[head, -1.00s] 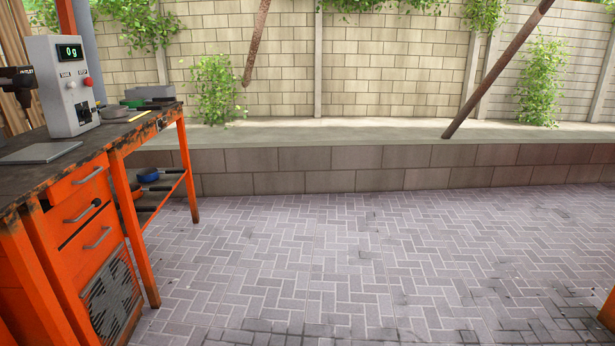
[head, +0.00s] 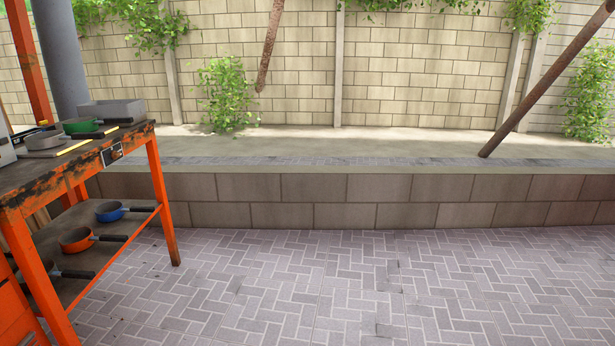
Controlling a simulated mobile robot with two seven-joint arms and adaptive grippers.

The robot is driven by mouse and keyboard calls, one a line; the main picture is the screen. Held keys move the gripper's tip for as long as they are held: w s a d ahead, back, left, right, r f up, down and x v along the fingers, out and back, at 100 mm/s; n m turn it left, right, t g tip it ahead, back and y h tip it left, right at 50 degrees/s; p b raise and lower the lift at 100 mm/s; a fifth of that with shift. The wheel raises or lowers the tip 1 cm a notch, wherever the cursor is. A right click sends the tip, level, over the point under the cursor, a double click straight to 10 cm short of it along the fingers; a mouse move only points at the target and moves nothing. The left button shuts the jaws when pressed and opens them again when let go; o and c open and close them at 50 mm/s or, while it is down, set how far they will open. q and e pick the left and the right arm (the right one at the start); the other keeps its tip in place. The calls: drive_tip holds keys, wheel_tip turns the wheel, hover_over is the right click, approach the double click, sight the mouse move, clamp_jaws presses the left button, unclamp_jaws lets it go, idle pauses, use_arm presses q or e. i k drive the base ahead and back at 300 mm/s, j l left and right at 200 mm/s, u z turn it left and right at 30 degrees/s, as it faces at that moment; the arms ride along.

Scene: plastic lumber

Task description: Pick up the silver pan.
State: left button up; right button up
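I cannot tell for sure which item is the silver pan. A small grey round item (head: 45,141), possibly a pan, sits on top of the orange workbench (head: 135,132) at the left. A green pan (head: 80,126) with a dark handle is just behind it. On the lower shelf (head: 128,227) are a blue pan (head: 109,212) and an orange pan (head: 74,240). Another pan (head: 70,274) with a dark handle is nearer, its bowl partly hidden by the bench leg, so its colour is unclear. Neither of my grippers is in view.
A grey box (head: 111,109) stands at the bench top's back. A yellow pencil-like item (head: 74,147) lies near its front. A low block wall (head: 350,200) runs behind. The brick paving (head: 350,290) right of the bench is clear.

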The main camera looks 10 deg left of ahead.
sight(48, 140)
drive_tip(key=i+u, duration=0.1)
drive_tip(key=i, duration=0.4)
drive_tip(key=i+l+u, duration=0.1)
drive_tip(key=i, duration=0.4)
drive_tip(key=i+l+u, duration=0.15)
drive_tip(key=i, duration=0.35)
